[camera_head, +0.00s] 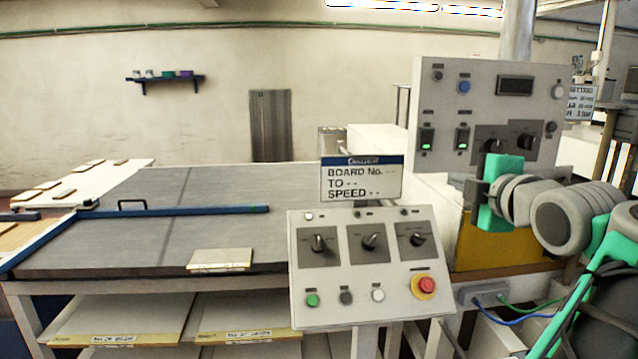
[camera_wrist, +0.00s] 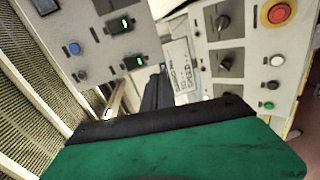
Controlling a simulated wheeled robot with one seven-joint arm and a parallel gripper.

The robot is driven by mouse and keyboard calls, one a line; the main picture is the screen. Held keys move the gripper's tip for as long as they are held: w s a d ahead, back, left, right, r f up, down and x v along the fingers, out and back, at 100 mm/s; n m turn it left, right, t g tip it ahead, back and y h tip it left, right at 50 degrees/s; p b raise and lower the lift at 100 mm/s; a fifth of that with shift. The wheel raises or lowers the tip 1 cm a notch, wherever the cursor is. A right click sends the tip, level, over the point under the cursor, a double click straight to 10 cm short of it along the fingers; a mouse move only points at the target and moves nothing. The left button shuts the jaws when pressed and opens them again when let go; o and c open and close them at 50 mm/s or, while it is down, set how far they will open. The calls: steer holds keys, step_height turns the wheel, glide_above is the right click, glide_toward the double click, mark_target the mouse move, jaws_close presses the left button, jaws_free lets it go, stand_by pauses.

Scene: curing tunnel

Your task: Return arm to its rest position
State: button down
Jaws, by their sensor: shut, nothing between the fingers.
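My arm reaches in from the right edge in the head view, bent, with grey joints and green parts. My gripper (camera_head: 478,190) is at its left end, in front of the lower part of the upright control panel (camera_head: 487,92). It is shut and empty. Its fingertips are small and partly hidden in the head view. In the wrist view the dark edge and green body of my gripper (camera_wrist: 160,118) fill the bottom. The upright panel (camera_wrist: 98,38) shows there at upper left and the sloped control box (camera_wrist: 240,55) at upper right.
The sloped control box (camera_head: 365,262) has knobs and a red stop button (camera_head: 427,285), left of my gripper. A sign (camera_head: 361,182) stands behind it. A grey conveyor table (camera_head: 110,235) holds a board (camera_head: 220,259). A yellow panel (camera_head: 500,248) lies below my gripper.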

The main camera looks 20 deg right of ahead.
steer(key=w+a+f+m+g+y+p, duration=0.1)
steer(key=w+a+f+m+g+y, duration=0.2)
steer(key=a+f, duration=0.6)
steer(key=w+a+f+m+g+y+p, duration=0.15)
steer(key=w+a+f+m, duration=0.3)
steer(key=a+f, duration=0.45)
steer(key=s+a+f+m+g+p, duration=0.2)
steer(key=s+a+f+m+g, duration=0.4)
steer(key=s+a+f, duration=0.7)
step_height(320, 180, down, 4)
steer(key=shift+s+a+r+m+g, duration=0.15)
steer(key=shift+s+r+m+g, duration=0.15)
steer(key=shift+s+g, duration=0.55)
steer(key=shift+w, duration=0.15)
